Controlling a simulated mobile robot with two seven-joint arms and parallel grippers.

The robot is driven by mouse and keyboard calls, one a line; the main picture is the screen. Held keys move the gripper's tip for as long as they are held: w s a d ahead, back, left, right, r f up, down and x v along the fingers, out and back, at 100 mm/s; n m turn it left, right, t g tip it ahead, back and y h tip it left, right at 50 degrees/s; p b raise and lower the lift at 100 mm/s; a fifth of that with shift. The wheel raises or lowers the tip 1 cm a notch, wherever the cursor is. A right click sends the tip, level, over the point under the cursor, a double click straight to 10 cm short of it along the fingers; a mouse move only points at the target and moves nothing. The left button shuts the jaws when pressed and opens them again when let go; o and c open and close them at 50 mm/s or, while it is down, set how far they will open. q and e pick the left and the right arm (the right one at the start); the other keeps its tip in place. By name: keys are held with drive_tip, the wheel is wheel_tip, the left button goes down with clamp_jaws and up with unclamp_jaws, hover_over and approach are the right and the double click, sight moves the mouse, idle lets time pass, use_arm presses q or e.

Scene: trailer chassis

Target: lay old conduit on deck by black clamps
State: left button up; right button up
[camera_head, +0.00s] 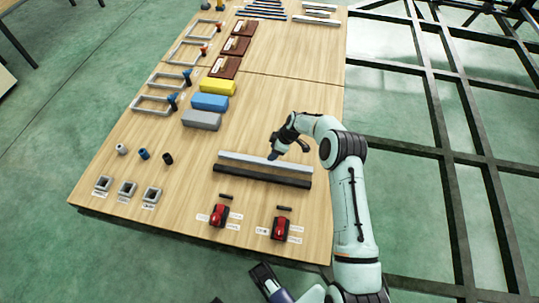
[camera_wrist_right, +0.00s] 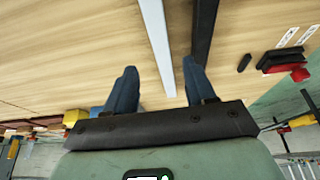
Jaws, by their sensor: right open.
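A light grey bar (camera_head: 262,164) and a black bar (camera_head: 262,177) lie side by side across the wooden deck; which is the old conduit, I cannot tell. Two small black pieces (camera_head: 226,197) lie in front of them, above two red-and-black clamp-like items (camera_head: 219,215) with white labels. My right gripper (camera_head: 277,153) is over the right part of the grey bar. In the right wrist view it is open (camera_wrist_right: 159,88), with the grey bar (camera_wrist_right: 157,42) running between its fingers and the black bar (camera_wrist_right: 203,35) by the right finger. Contact cannot be told.
Yellow (camera_head: 217,87), blue (camera_head: 209,102) and grey (camera_head: 201,120) blocks stand beyond the bars. Grey frames (camera_head: 155,104), small cylinders (camera_head: 144,153) and square sockets (camera_head: 127,188) line the left side. Open dark chassis beams (camera_head: 440,120) lie right of the deck's edge.

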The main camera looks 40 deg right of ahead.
use_arm(q)
drive_tip(key=shift+s+d+r, duration=0.2)
drive_tip(key=shift+s+r, duration=0.15)
drive_tip(key=shift+s, duration=0.15)
use_arm(e)
drive_tip(key=shift+v, duration=1.75)
